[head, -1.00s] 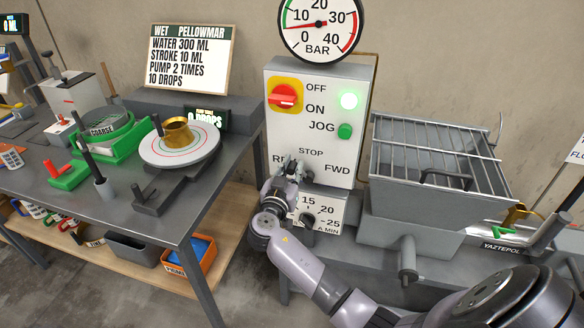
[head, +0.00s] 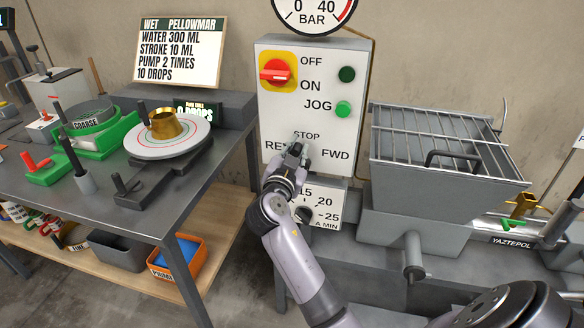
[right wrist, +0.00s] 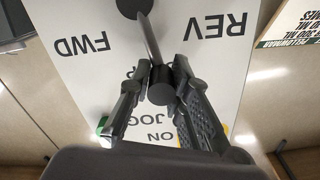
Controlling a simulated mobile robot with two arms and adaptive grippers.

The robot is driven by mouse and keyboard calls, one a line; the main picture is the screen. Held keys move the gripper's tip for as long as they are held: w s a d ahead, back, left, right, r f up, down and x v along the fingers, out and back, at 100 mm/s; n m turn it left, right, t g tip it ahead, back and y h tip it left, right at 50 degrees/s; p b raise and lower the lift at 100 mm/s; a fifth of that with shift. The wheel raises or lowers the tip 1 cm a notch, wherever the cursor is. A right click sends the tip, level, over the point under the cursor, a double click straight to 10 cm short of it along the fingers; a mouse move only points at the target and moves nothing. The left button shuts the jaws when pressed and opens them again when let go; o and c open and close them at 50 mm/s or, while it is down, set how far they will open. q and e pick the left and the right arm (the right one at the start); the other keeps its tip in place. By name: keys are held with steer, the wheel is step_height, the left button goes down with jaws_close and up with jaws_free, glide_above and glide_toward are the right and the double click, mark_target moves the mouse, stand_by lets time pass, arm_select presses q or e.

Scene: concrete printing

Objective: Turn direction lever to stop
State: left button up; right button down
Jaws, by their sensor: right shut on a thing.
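The direction lever (right wrist: 151,42) is a dark bar with a round end on the white control panel (head: 326,75). My right gripper (head: 296,150) is shut on the lever's end, just below the STOP label (head: 306,135), between REV and FWD (head: 335,154). The right wrist view is upside down and shows the fingers (right wrist: 160,76) on both sides of the round end. There the lever runs from its pivot towards the JOG side, leaning slightly to the REV (right wrist: 222,26) side. My left gripper is out of view.
The panel has a red switch (head: 276,71), a dark lamp (head: 347,74) and a green JOG button (head: 343,109). A dial (head: 317,208) sits below it. A grated hopper (head: 440,180) stands close on the right, and a table (head: 190,205) on the left.

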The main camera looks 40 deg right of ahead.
steer(key=m+b, duration=0.2)
steer(key=b, duration=0.1)
steer(key=shift+s+d, duration=0.25)
steer(key=shift+s, duration=0.15)
arm_select(q)
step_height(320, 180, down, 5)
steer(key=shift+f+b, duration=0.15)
steer(key=shift+b, duration=0.35)
arm_select(e)
steer(key=shift+s+d+r+m, duration=0.1)
steer(key=shift+r+m, duration=0.05)
steer(key=shift+m, duration=0.15)
